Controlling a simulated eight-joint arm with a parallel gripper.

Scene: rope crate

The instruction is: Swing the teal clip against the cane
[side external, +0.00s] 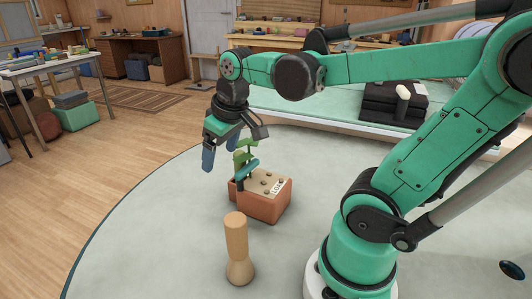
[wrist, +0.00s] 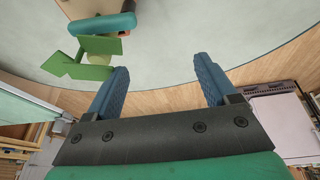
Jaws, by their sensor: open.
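The teal clip (side external: 247,170) is a short rounded bar at the left end of a terracotta planter (side external: 266,208), just below a plant's green leaves (side external: 245,150). In the wrist view the clip (wrist: 102,25) is at the upper left, with the leaves (wrist: 95,50) below it in the picture. I cannot make out the cane for certain in either view. My gripper (side external: 220,153) is open, its blue fingers pointing down beside the leaves and above the table. The wrist view shows the gap between its fingers (wrist: 160,68) empty, with clip and leaves outside it.
A wooden peg-shaped post (side external: 237,247) stands on the pale round table (side external: 150,240) in front of the planter. The planter's tan top has dark holes and a small white label. The table left of the planter is clear.

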